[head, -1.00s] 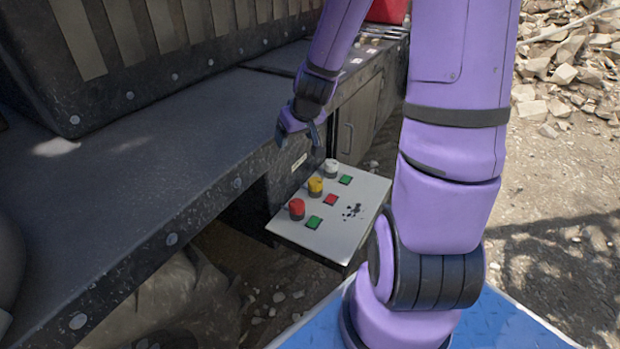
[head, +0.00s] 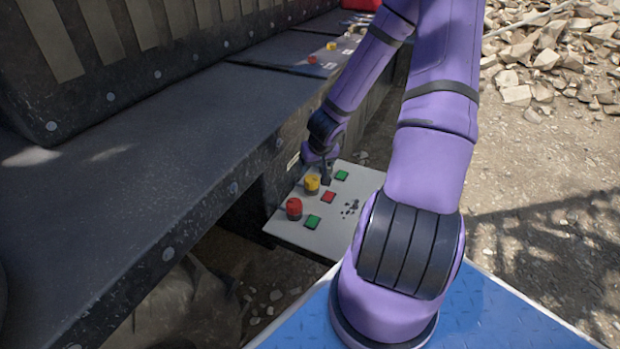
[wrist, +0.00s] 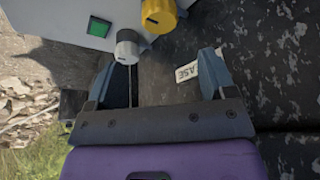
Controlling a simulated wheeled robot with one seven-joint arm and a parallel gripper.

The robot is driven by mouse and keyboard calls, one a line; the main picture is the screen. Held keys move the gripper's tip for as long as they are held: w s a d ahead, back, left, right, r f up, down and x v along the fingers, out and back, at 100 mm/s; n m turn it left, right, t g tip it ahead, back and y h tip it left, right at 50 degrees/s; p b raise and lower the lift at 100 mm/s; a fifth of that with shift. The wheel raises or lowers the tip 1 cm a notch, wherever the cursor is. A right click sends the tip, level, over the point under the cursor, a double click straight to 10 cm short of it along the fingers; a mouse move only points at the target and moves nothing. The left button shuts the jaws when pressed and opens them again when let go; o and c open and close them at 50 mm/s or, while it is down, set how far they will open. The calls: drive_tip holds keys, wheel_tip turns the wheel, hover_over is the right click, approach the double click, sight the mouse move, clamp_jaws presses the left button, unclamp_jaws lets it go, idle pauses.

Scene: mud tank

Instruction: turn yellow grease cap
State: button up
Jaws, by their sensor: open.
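The yellow grease cap (head: 311,185) stands on the light grey panel (head: 285,230), between the red cap and the spot where my gripper hides the white cap. In the wrist view the yellow cap (wrist: 158,14) is at the top edge, partly cut off, ahead of my fingers. My gripper (head: 326,178) is low over the far end of the panel, just beyond and right of the yellow cap. In the wrist view my gripper (wrist: 158,78) is open, with nothing held between its fingers. The white cap (wrist: 127,46) is just ahead of the left finger.
A red cap (head: 294,208) stands nearest on the panel, with green (head: 312,222) and red (head: 328,197) squares beside the caps. The dark machine ledge (head: 150,190) runs along the left. A label (wrist: 203,72) on the dark wall lies near the right finger in the wrist view.

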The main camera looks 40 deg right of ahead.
sight(311, 178)
drive_tip(key=shift+x, duration=5.25)
drive_tip(key=shift+a, duration=0.1)
drive_tip(key=c, duration=0.9)
